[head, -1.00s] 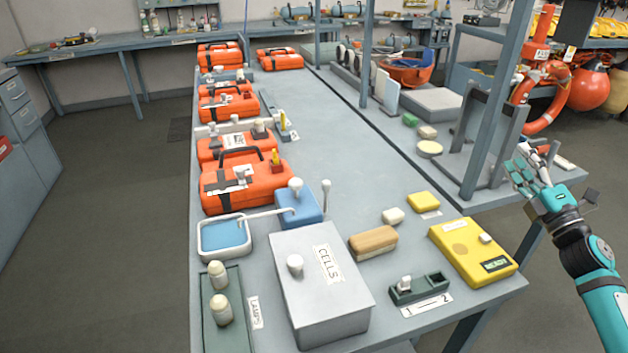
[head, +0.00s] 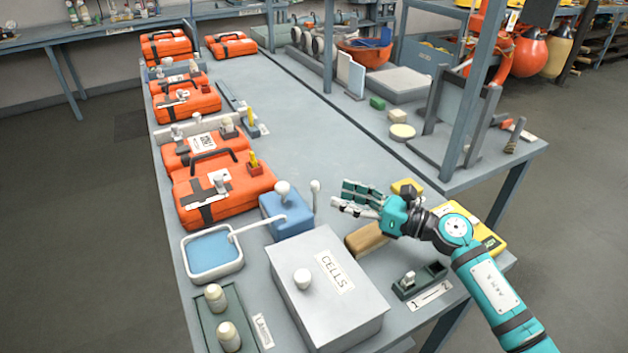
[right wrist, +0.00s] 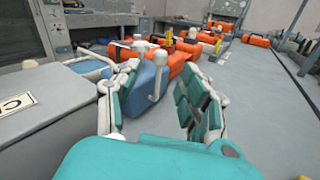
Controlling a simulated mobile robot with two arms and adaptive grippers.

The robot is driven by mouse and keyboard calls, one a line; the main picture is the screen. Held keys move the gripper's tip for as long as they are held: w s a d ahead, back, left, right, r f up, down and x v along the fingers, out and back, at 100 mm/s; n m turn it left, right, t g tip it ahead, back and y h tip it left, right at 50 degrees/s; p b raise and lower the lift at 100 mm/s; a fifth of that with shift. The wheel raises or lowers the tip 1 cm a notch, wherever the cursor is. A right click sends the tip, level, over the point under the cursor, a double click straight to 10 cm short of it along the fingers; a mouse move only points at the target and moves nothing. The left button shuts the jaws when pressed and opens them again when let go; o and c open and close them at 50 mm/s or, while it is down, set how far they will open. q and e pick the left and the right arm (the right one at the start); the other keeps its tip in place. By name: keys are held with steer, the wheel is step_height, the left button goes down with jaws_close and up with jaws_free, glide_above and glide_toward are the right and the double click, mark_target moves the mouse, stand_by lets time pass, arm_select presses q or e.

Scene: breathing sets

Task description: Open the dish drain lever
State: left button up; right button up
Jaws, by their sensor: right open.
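A white-rimmed dish with a blue inside (head: 241,264) sits beside a blue box (head: 278,205), and a white spout (head: 262,226) reaches from the box over the dish. A white upright lever with a rounded top (head: 315,190) stands at the box's right side; I take it for the drain lever. My right gripper (head: 342,195) is open, just right of the lever and above the bench. In the right wrist view the lever (right wrist: 157,82) appears between the spread fingers (right wrist: 160,95), beyond them, with no contact visible. My left gripper is out of view.
A grey box labelled CELLS (head: 330,295) stands in front of the blue box. A tan block (head: 364,239) and a yellow device (head: 488,236) lie under and behind my right arm. Orange cases (head: 222,188) line the left side. The bench's middle strip is clear.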

mark_target(315, 187)
steer(key=p+x, duration=0.1)
steer(key=x, duration=0.6)
steer(key=shift+w+a, duration=0.25)
steer(key=shift+a, duration=0.1)
steer(key=shift+c, duration=0.2)
jaws_close()
